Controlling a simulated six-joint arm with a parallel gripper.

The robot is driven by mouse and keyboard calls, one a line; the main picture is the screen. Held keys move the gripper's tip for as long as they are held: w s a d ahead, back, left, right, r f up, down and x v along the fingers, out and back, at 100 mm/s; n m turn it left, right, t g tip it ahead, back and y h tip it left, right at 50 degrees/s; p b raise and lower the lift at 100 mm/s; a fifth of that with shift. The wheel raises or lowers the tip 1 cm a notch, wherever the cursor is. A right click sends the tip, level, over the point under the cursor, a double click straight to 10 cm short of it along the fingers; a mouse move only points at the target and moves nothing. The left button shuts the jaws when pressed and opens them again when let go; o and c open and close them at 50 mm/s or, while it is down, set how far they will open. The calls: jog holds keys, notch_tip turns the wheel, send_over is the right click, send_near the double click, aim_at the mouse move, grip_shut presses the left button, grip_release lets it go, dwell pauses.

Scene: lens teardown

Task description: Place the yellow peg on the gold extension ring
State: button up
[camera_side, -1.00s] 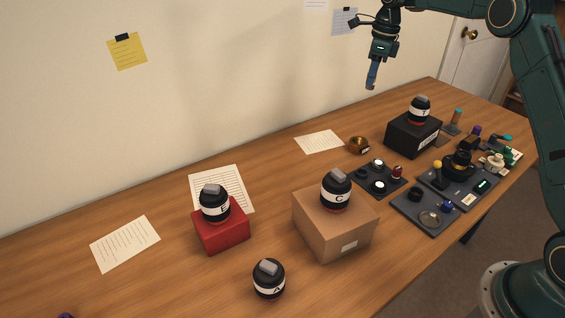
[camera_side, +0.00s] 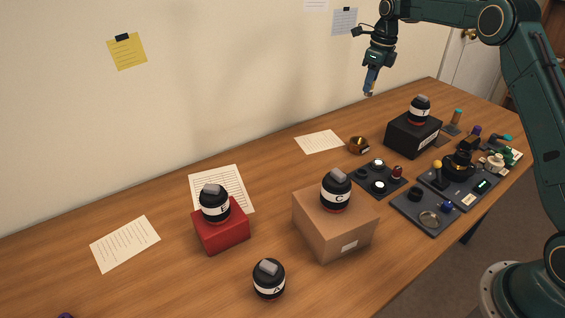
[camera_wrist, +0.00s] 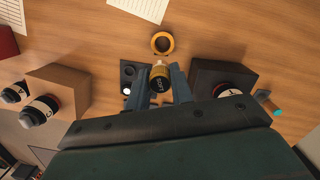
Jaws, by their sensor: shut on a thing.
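My gripper (camera_wrist: 160,84) is shut on a small yellow and black piece (camera_wrist: 159,73), which I take for the yellow peg; it sits between the fingertips. In the side view my gripper (camera_side: 368,93) hangs in the air, pointing down, and the held piece is too small to make out well. The gold extension ring (camera_side: 359,145) lies on the table below it, apart from the gripper. In the wrist view the ring (camera_wrist: 162,42) is just beyond the fingertips, with an open centre.
A black box (camera_side: 413,134) with a black-and-white jar stands right of the ring. A dark tray (camera_side: 363,186) with small round parts lies in front of it. A cardboard box (camera_side: 334,229) with a jar stands farther front-left. Paper (camera_side: 318,141) lies left of the ring.

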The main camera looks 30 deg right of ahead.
notch_tip(320, 180, down, 16)
jog(key=shift+f, duration=0.15)
dwell(0.7)
jog(key=shift+f, duration=0.1)
jog(key=o, duration=0.9)
jog(key=shift+o, duration=0.2)
notch_tip(320, 180, up, 12)
jog(key=s, duration=0.1)
jog(key=shift+s+d, duration=0.2)
jog(key=shift+d, duration=0.15)
dwell(0.4)
